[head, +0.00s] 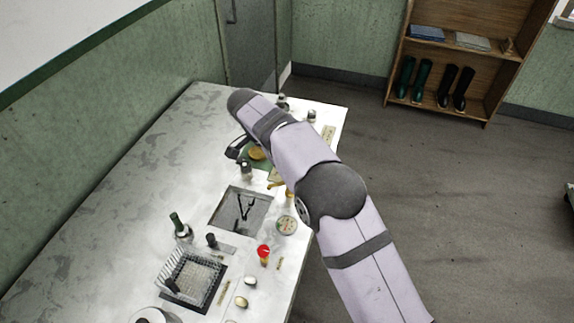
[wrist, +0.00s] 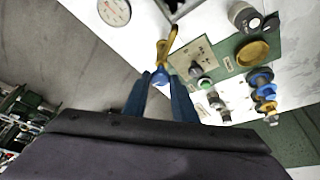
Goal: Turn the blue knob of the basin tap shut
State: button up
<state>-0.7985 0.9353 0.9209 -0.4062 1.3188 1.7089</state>
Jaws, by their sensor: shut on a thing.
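The brass basin tap (wrist: 166,46) stands at the edge of the sunken basin (wrist: 176,8) in the wrist view. The tap's brass also shows in the head view (head: 278,184), beside the basin (head: 229,222). The blue knob (wrist: 160,76) is at the near end of the tap. My gripper (wrist: 161,88) is shut on the blue knob, with a dark blue finger on either side of it. In the head view my arm hides the knob and my fingers.
A round gauge (wrist: 114,11) lies near the basin.

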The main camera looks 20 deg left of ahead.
jog(key=o, duration=1)
jog(key=shift+o, duration=0.2)
jog(key=v, duration=0.7)
jog(key=shift+r+b, duration=0.2)
jog(key=shift+b, duration=0.25)
